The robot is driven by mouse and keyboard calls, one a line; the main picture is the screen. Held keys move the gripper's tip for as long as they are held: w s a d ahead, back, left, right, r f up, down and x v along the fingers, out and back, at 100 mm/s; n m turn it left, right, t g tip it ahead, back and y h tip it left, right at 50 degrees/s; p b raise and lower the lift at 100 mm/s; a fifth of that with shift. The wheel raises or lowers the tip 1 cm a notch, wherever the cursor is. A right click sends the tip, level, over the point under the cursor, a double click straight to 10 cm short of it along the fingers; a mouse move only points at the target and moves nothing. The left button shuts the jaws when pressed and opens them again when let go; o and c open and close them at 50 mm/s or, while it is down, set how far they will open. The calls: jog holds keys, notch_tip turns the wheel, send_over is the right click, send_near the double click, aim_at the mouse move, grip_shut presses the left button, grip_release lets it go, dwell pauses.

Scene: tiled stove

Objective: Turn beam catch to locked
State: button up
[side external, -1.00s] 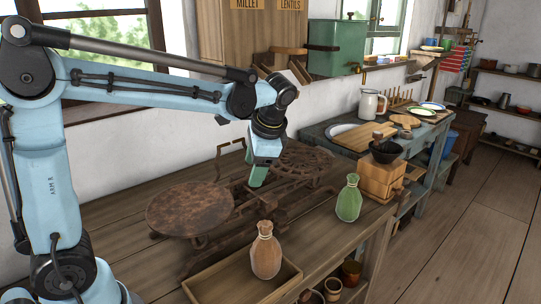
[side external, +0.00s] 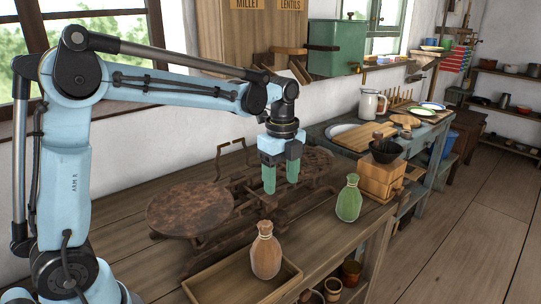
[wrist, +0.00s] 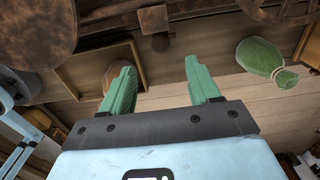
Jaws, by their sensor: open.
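A rusty iron balance scale stands on the wooden bench, its beam (side external: 240,212) running between a round left pan (side external: 190,208) and a right pan (side external: 322,160). My gripper (side external: 281,183) is open and empty, green fingers pointing down over the middle of the scale. It partly hides the beam and the right pan. In the wrist view, the spread fingers (wrist: 160,68) have bare bench between them. The left pan (wrist: 35,35) and a small dark block (wrist: 160,43) on the scale show ahead of them. I cannot tell for sure which part is the beam catch, or its position.
A brown sack (side external: 266,252) sits in a shallow wooden tray (side external: 205,286) at the bench's front. A green sack (side external: 349,200) stands right of the scale. A wooden grinder (side external: 381,178) is further right.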

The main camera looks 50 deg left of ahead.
aim_at(280, 213)
notch_tip(280, 213, down, 9)
jog(key=shift+f, duration=0.1)
dwell(0.3)
jog(key=c, duration=1)
jog(key=shift+n, duration=1.5)
jog(key=shift+c, duration=0.2)
jog(key=o, duration=1)
jog(key=shift+o, duration=0.2)
notch_tip(280, 213, up, 12)
